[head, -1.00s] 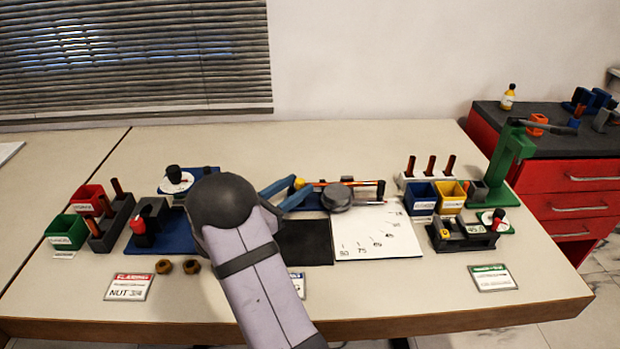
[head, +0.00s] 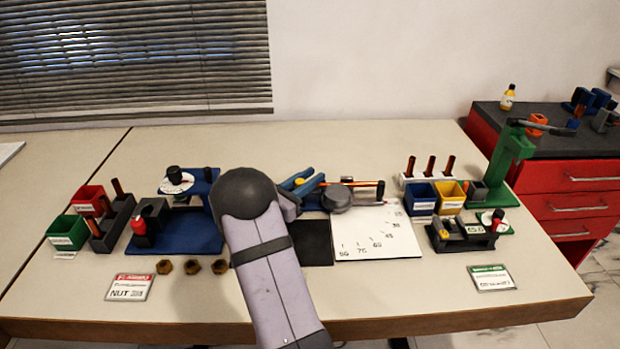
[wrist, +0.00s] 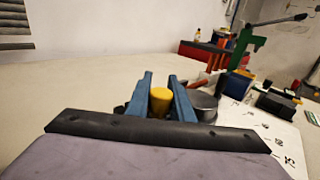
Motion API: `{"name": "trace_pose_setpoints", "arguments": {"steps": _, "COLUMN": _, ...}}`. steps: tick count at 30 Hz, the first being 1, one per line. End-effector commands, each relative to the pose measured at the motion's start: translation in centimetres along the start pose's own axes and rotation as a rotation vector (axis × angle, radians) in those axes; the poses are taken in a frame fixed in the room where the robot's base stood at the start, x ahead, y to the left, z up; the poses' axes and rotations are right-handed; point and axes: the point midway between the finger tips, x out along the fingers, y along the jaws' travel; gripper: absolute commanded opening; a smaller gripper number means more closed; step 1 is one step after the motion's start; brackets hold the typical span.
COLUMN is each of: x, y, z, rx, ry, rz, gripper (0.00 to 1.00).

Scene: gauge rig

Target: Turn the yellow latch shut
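The yellow latch (head: 299,182) shows as a small rounded knob near the middle of the bench, at the left end of the gauge fixture. In the wrist view the yellow latch (wrist: 160,102) sits between the two blue fingers of my gripper (wrist: 161,78), with no clear gap on either side. In the head view my gripper (head: 319,173) reaches in from the left, its fingertips past the knob. The fingers appear shut on it. The latch's lower part is hidden by the fingers.
A dark grey round part (head: 336,199) and an orange rod (head: 362,183) lie just right of my fingers. A white scale sheet (head: 378,238) is in front. A blue fixture (head: 190,235) and several small bins stand at the sides. The bench's back is clear.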

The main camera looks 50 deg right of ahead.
Motion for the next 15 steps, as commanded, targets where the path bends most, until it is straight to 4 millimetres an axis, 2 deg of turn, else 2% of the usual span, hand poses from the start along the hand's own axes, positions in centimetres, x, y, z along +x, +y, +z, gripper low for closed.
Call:
{"name": "trace_pose_setpoints", "arguments": {"steps": 8, "x": -0.02, "y": 0.01, "z": -0.03, "rx": 0.0, "ry": 0.0, "rz": 0.012, "gripper": 0.0}}
{"name": "trace_pose_setpoints", "arguments": {"steps": 15, "x": -0.03, "y": 0.27, "z": -0.13, "rx": -0.002, "ry": 0.0, "rz": 0.098, "gripper": 0.0}}
